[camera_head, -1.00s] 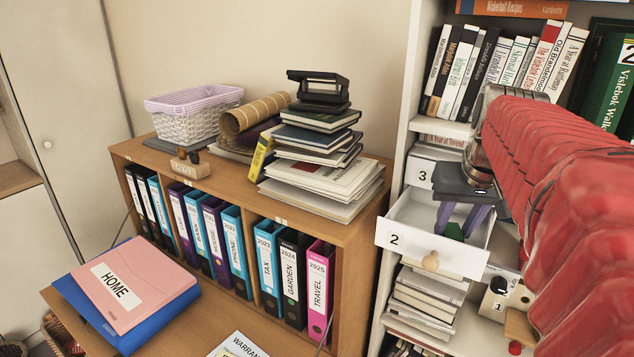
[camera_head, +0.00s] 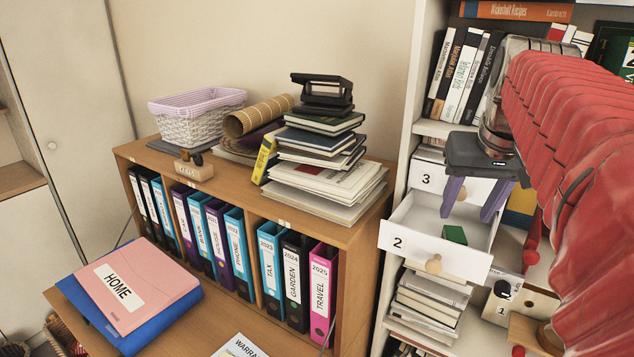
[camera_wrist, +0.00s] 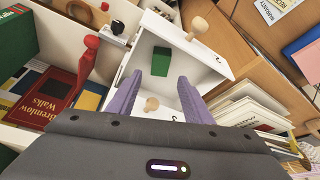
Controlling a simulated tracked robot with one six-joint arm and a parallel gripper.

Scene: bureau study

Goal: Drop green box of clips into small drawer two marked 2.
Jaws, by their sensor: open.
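The green box of clips (camera_head: 454,234) lies inside the open drawer marked 2 (camera_head: 413,243), on its floor toward the right side. It also shows in the wrist view (camera_wrist: 161,59), lying in a white drawer beyond my fingertips. My gripper (camera_head: 470,200) is open and empty, with its two purple fingers apart above the drawer. In the wrist view the fingers (camera_wrist: 165,95) point toward the drawer, clear of the green box. The drawer has a white front with a round wooden knob (camera_head: 434,264).
The drawer marked 3 (camera_head: 427,179) is above, behind my gripper. Stacked books (camera_head: 428,300) lie below drawer 2. A box marked 1 (camera_head: 503,290) stands at the lower right. Books fill the upper shelf. A binder cabinet (camera_head: 345,236) stands to the left.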

